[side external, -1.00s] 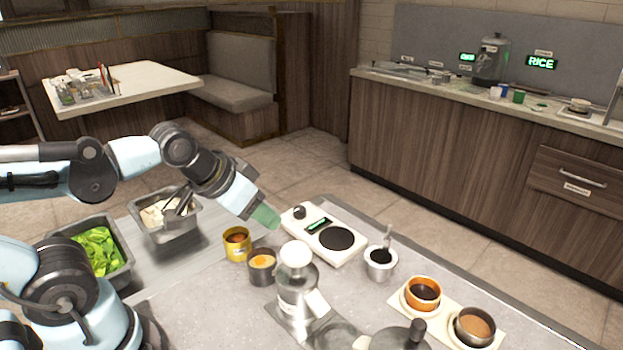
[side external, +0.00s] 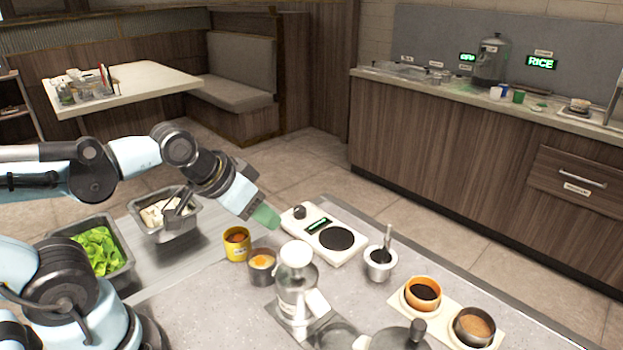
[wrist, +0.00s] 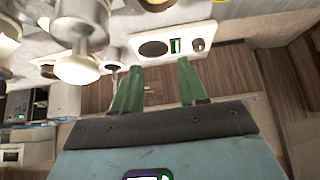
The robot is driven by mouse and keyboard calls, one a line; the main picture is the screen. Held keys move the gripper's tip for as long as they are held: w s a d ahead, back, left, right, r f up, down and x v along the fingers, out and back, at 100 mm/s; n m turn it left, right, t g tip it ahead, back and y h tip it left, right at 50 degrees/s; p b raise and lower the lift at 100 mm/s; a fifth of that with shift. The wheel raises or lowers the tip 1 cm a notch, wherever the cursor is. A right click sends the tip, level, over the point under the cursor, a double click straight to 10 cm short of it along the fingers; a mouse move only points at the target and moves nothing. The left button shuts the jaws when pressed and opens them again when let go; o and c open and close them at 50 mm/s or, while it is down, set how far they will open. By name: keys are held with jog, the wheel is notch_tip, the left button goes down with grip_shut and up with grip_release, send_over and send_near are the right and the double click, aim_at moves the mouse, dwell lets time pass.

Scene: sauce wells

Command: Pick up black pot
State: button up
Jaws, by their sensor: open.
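A small dark pot (side external: 262,270) with a yellow-orange filling stands on the grey counter in the side external view, just right of a yellow pot (side external: 237,248). A larger dark lidded pot (side external: 400,339) is partly cut off at the bottom edge. My gripper (side external: 266,217) is above the counter, beyond the small dark pot and near the hotplate's left end. Its green fingers also show in the wrist view (wrist: 158,85), spread apart with nothing between them. I cannot clearly pick out the small dark pot in the wrist view.
A white hotplate (side external: 353,257) lies right of my gripper. A metal dispenser (side external: 294,293) with a white top stands close in front of the small dark pot. A steel pot (side external: 381,267), an orange pot (side external: 421,296) and a brown-filled pot (side external: 474,335) stand to the right.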

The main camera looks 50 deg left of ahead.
jog(key=o, duration=0.9)
jog(key=m+g, duration=0.5)
jog(key=g, duration=0.1)
send_near(262, 260)
jog(key=shift+s+d+f+h, duration=0.3)
jog(key=shift+s+d+f, duration=0.65)
jog(key=shift+f, duration=0.2)
jog(key=shift+w+d+f+n, duration=0.1)
jog(key=shift+w+f, duration=0.15)
jog(key=shift+f, duration=0.25)
jog(key=shift+w+a+f+n, duration=0.1)
jog(key=shift+w+f, duration=0.15)
jog(key=shift+f, duration=0.3)
jog(key=shift+w+d+f+n, duration=0.1)
jog(key=shift+w+f, duration=0.1)
jog(key=shift+f, duration=1.3)
